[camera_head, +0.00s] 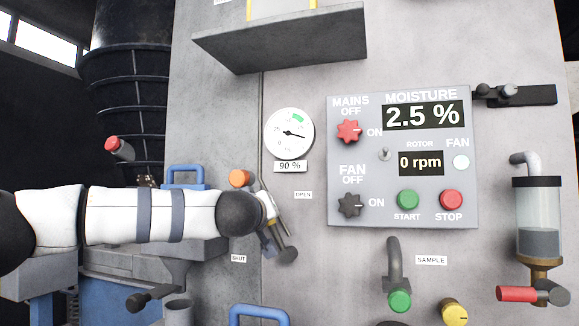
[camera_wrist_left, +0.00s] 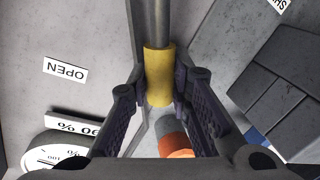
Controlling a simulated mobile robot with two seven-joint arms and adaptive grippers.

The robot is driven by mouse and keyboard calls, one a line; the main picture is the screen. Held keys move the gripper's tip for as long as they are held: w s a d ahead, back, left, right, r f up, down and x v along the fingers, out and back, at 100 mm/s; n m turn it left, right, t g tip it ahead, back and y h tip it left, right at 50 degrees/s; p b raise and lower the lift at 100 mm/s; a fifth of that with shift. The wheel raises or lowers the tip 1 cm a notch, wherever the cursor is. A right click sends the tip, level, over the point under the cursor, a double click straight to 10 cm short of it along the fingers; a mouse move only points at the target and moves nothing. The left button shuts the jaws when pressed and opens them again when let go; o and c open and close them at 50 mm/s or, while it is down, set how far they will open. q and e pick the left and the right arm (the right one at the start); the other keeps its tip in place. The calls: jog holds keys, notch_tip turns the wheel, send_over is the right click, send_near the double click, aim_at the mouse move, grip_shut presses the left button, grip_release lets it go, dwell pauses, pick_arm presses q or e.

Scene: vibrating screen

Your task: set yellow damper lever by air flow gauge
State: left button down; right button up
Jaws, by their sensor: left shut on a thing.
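My left gripper (camera_wrist_left: 158,92) is shut on the yellow grip (camera_wrist_left: 158,66) of the damper lever, whose grey rod runs to the top of the left wrist view. The gauge (camera_wrist_left: 48,158) also shows in the left wrist view.
An orange-ended grey cylinder (camera_head: 240,178) stands close to the gripper. The control panel (camera_head: 340,214) is to the right, showing 2.5 % moisture and 0 rpm. A grey ledge (camera_head: 280,45) juts out above the gauge. A blue handle (camera_head: 259,310) is below.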

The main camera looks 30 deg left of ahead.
dwell(0.7)
pick_arm(q)
jog(key=shift+s+a+n, duration=0.2)
jog(key=shift+a+n, duration=0.2)
jog(key=shift+n, duration=0.1)
jog(key=shift+s+a+f+n+g+h+p, duration=0.15)
jog(key=shift+a+f+n+h+p, duration=0.2)
jog(key=shift+a+f+n, duration=0.7)
jog(key=shift+s+a+f+n+g+h+p, duration=0.15)
jog(key=shift+a+f+n+h+p, duration=0.2)
jog(key=shift+a+f+n, duration=0.65)
pick_arm(e)
jog(key=shift+w+r+t, duration=0.4)
jog(key=shift+w+r, duration=0.5)
jog(key=shift+w, duration=0.1)
pick_arm(q)
jog(key=shift+d+n, duration=0.35)
jog(key=shift+n, duration=0.1)
jog(key=shift+w+d+r+m+y, duration=0.15)
jog(key=shift+d+r+m, duration=0.25)
jog(key=shift+r+m, duration=0.2)
jog(key=shift+w+d+r+m+y, duration=0.15)
jog(key=shift+d+r+m, duration=0.25)
jog(key=shift+m, duration=0.3)
jog(key=shift+s, duration=0.1)
jog(key=c, duration=1.8)
grip_release()
